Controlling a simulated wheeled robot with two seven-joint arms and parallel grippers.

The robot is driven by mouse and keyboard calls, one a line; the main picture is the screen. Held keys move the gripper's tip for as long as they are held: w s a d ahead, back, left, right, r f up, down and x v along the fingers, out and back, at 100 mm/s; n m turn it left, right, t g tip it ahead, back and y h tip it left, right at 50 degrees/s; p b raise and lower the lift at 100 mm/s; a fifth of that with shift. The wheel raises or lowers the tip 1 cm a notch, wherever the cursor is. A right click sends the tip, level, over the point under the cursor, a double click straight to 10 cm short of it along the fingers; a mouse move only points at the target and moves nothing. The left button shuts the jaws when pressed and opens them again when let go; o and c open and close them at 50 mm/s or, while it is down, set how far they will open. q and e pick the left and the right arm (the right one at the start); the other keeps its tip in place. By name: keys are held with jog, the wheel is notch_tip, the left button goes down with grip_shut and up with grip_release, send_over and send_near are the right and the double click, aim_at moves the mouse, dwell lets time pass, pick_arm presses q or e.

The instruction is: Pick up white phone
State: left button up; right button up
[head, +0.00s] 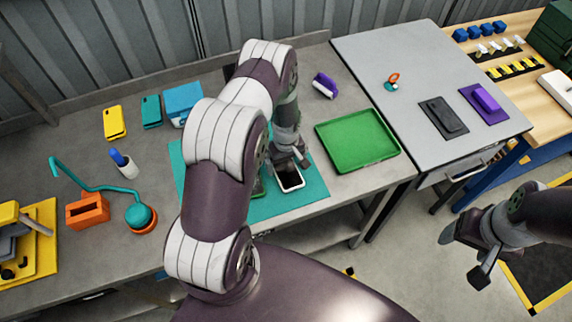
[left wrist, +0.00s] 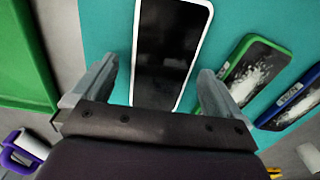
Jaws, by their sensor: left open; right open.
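The white phone (head: 289,178) lies face up on a teal mat (head: 300,200) on the grey workbench. It has a white rim and a black screen. My left gripper (head: 290,158) is over the far end of the phone, and my arm hides part of the mat. In the left wrist view the phone (left wrist: 172,50) runs between the two open fingers of the left gripper (left wrist: 155,90), with nothing held. My right gripper (head: 463,254) is open and empty, out over the floor at the right, away from the bench.
A green phone (left wrist: 250,72) and a blue phone (left wrist: 292,100) with marked screens lie beside the white one. A green tray (head: 357,141) is to the right on the bench. A purple-and-white object (head: 325,86) stands behind it.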

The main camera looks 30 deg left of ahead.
pick_arm(q)
jog(key=shift+w+f, duration=0.45)
jog(key=shift+f, duration=0.25)
jog(key=shift+s, duration=0.25)
jog(key=shift+s+r, duration=0.35)
jog(key=shift+s, duration=0.35)
jog(key=shift+c, duration=0.9)
jog(key=shift+a, duration=0.1)
jog(key=c, duration=0.5)
jog(key=shift+w+f, duration=0.15)
jog(key=shift+w, duration=0.1)
jog(key=c, duration=0.5)
jog(key=shift+w, duration=0.15)
jog(key=shift+o, duration=0.2)
pick_arm(e)
jog(key=shift+s+a+r, duration=0.15)
jog(key=shift+s+r, duration=0.1)
jog(key=shift+s, duration=0.05)
